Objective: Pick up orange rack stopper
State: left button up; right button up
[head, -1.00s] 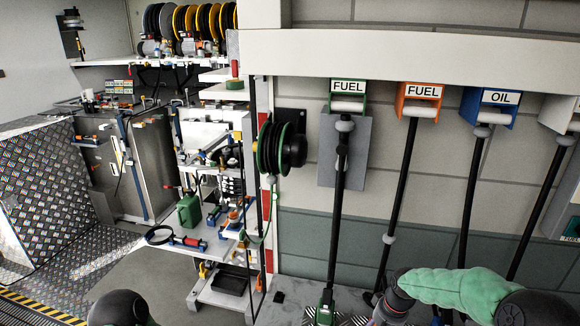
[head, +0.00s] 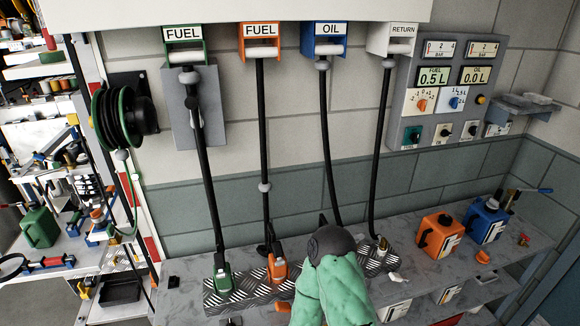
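I cannot tell for sure which orange piece is the rack stopper. A small orange piece (head: 283,306) shows at the front of the diamond-plate rack (head: 240,293), beside my green-sleeved arm. A separate small orange cap-like piece (head: 483,257) lies on the bench at the right, in front of the orange can. An orange nozzle (head: 277,265) stands in the rack, next to a green nozzle (head: 222,275). My green-sleeved arm with a dark round joint covers part of the rack. Neither gripper's fingers show.
An orange can (head: 437,238) and a blue can (head: 486,221) stand on the bench (head: 400,232) at the right. A small red piece (head: 523,240) lies near them. Black hoses hang from the dispensers to the rack. A control panel (head: 447,90) is on the wall.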

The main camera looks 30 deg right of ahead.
aim_at(481, 257)
jog(key=z, duration=2.5)
